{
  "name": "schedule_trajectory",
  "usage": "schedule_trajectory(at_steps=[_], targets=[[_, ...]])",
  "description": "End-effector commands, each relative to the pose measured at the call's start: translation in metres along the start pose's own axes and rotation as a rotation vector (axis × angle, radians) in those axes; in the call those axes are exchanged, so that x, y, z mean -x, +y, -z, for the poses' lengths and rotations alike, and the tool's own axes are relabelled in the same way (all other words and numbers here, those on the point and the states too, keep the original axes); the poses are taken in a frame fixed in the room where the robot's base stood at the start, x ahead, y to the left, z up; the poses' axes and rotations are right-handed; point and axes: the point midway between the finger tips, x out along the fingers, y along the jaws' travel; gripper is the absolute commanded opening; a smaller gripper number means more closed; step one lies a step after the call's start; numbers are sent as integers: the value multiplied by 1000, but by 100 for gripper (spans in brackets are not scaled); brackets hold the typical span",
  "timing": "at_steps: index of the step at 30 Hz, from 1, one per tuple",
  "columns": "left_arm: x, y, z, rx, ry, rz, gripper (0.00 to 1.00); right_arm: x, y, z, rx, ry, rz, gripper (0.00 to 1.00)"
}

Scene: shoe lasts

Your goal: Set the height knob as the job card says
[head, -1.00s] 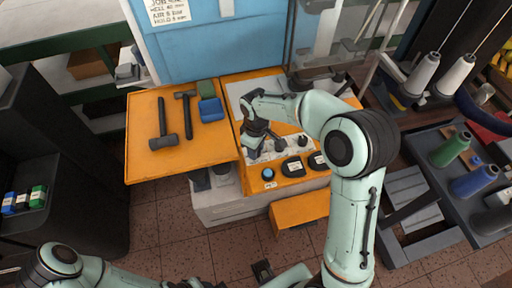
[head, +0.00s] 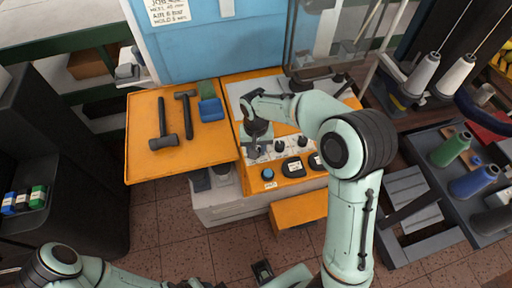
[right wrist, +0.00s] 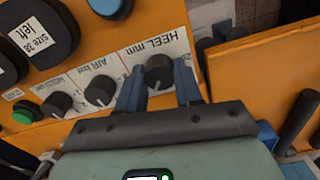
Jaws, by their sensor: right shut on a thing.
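The height knob (right wrist: 159,70) is a black round knob on a white plate lettered "HEEL mm". My right gripper (right wrist: 159,92) is shut on it, one blue finger on each side. The knob's white pointer line points down in the right wrist view. Part of the scale is hidden by the fingers. In the head view my right gripper (head: 257,150) is over the panel's left end and covers this knob. The job card (head: 168,12) is at the top, with a heel line in small print, perhaps "40 mm". My left arm is at the bottom; its gripper's jaws are unclear.
An air knob (right wrist: 100,90) and another black knob (right wrist: 57,104) sit beside the heel knob. Two hammers (head: 187,115) and a blue block (head: 211,109) lie on the orange side table (head: 140,165).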

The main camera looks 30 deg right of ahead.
Motion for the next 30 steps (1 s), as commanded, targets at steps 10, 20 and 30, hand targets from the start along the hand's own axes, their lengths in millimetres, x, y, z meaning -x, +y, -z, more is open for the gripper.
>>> schedule_trajectory(at_steps=[10, 20, 30], targets=[[2, 1, 1, 0, 1, 0, 43, 2, 0, 1, -328, 5, 3, 4], [6, 3, 2, -1, 3, -1, 43, 2, 0, 1, -622, 5, 3, 4], [9, 4, 3, -2, 5, -2, 43, 2, 0, 1, -825, 4, 4, 4]])
